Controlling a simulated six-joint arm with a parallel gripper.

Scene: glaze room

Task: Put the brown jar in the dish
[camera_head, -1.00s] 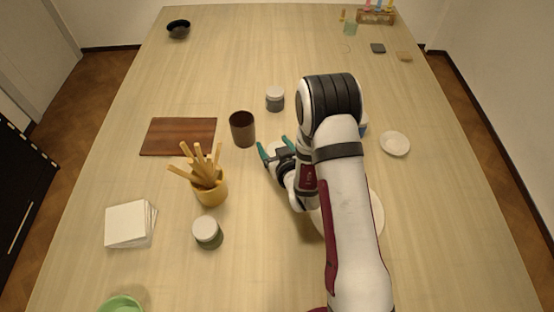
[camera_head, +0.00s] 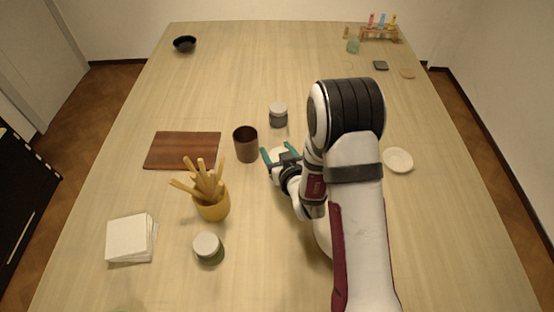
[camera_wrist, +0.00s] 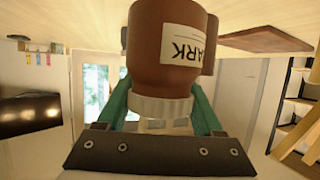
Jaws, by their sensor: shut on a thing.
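The brown jar (camera_wrist: 165,50) with a white lid and a pale label lettered "ARK" fills the upper middle of the wrist view, lid towards me. My gripper (camera_wrist: 163,112), with teal fingers, is shut on it at the lid end. In the head view my gripper (camera_head: 279,154) is right of the brown cup, with the jar's white lid (camera_head: 283,153) between its fingers. The jar's body is hidden there, and I cannot tell whether its base touches the table. A small white dish (camera_head: 398,160) lies on the table right of my arm.
The brown cup (camera_head: 246,145) stands close left of my gripper. A white-lidded grey jar (camera_head: 278,115) is behind it. A pot of wooden tools (camera_head: 212,205), a green white-lidded jar (camera_head: 208,249), tiles (camera_head: 129,238) and a board (camera_head: 182,150) are left. A pale plate is mostly hidden under my arm.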

